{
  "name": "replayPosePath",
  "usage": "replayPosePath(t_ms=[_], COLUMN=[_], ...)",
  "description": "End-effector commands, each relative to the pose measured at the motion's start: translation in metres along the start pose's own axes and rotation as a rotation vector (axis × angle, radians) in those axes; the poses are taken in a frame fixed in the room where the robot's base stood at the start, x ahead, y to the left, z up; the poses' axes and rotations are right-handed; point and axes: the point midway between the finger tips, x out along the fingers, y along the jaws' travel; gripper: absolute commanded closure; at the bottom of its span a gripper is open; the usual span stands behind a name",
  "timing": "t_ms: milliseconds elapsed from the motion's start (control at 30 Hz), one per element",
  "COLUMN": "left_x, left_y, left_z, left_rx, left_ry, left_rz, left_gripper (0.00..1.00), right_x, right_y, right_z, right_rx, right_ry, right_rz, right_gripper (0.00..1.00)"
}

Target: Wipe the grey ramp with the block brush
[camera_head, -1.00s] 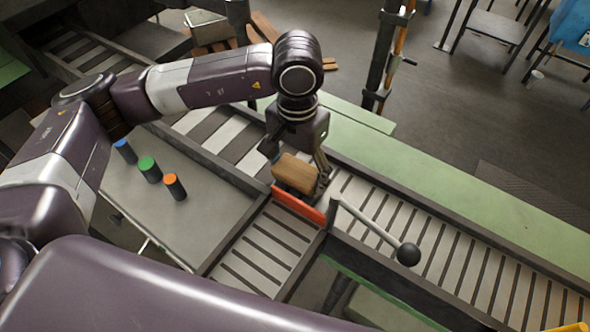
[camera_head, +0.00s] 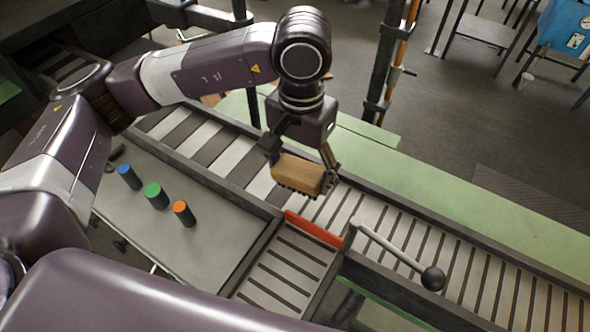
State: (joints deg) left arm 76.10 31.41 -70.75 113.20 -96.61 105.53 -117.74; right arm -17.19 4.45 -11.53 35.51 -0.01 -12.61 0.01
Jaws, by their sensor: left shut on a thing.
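The block brush (camera_head: 299,173) is a light wooden block with dark bristles underneath. My left gripper (camera_head: 301,167) is shut on it, and its fingers grip the block's two ends. It holds the brush over the slatted conveyor, just beyond the red bar; I cannot tell how high above the slats. The grey ramp, as I take it, is the short slatted chute (camera_head: 287,267) running down toward the bottom from the red bar (camera_head: 314,229). The brush is apart from this chute. My right gripper is not in view.
A lever with a black ball knob (camera_head: 433,278) sticks out right of the chute. The slatted conveyor (camera_head: 440,250) runs on to the right.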

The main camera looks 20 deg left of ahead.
Motion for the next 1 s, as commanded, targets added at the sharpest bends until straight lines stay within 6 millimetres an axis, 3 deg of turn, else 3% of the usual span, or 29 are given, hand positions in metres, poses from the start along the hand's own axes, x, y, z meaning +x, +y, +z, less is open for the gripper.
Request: replayPosePath(t_ms=[233,833,1000], left_x=[-0.015,-0.017,-0.035], left_y=[0.005,0.006,0.019], left_z=[0.002,0.002,-0.013], left_rx=[-0.005,-0.004,0.002], left_ry=[0.000,0.000,-0.005], left_rz=[0.001,0.001,-0.030], left_gripper=[0.65,0.65,0.65], right_x=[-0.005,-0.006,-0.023], right_y=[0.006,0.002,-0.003], right_z=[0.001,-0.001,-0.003], right_rx=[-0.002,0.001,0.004], right_ry=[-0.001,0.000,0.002], right_rz=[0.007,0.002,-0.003], right_gripper=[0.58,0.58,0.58])
